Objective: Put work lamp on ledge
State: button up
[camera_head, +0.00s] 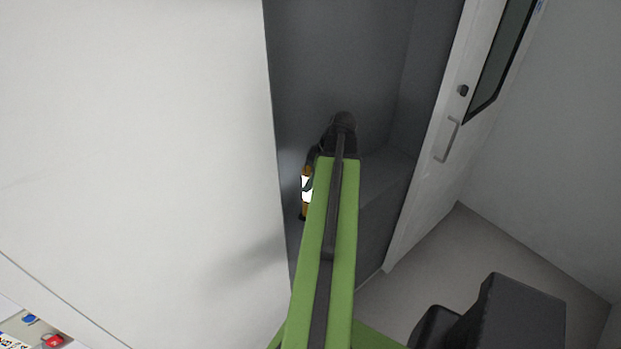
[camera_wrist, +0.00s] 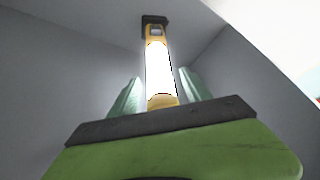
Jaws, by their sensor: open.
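The work lamp is a glowing white tube with orange-yellow ends and a dark cap. It shows in the wrist view (camera_wrist: 158,72), between and beyond the fingers of my gripper (camera_wrist: 160,92). The gripper is open, with a finger on each side of the lamp's lower end; I cannot tell whether they touch it. In the head view the lamp (camera_head: 306,188) is partly hidden behind my green arm, inside a grey recess. The lower grey surface (camera_head: 385,178) in the recess may be the ledge; I cannot tell for sure.
A white panel (camera_head: 130,130) borders the recess on the left. A white door (camera_head: 433,150) with a handle and dark window stands at the right. A black boxy object (camera_head: 515,315) is at the lower right. Grey recess walls close in around the gripper.

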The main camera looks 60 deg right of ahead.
jog(key=p+v, duration=1.1)
jog(key=v, duration=0.1)
jog(key=shift+r, duration=0.2)
